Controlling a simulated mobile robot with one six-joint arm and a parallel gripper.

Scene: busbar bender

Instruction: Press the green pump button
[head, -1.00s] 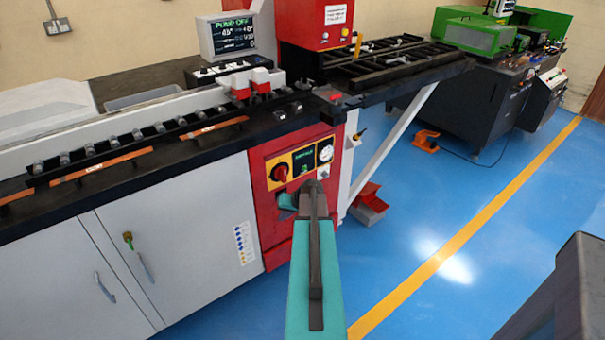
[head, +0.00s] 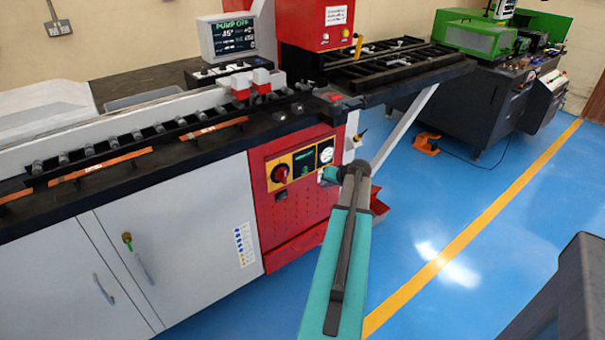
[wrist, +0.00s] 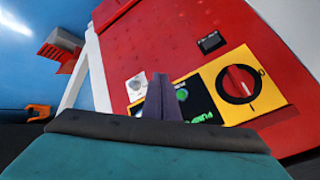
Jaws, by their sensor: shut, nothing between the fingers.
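The green pump button (wrist: 181,94) is a small round green spot on the yellow-framed dark plate (wrist: 202,103) of the red panel in the wrist view. My gripper (wrist: 160,80) is shut and empty, its fingers pointing at the panel just left of the button in that picture. Touch or gap cannot be told. In the head view my gripper (head: 327,175) is at the right side of the red panel (head: 292,208), its tips small and partly hidden by my arm. The monitor (head: 233,36) reads PUMP OFF.
The bender's black bed (head: 150,157) overhangs the panel. A white diagonal brace (head: 405,125) stands to the right.

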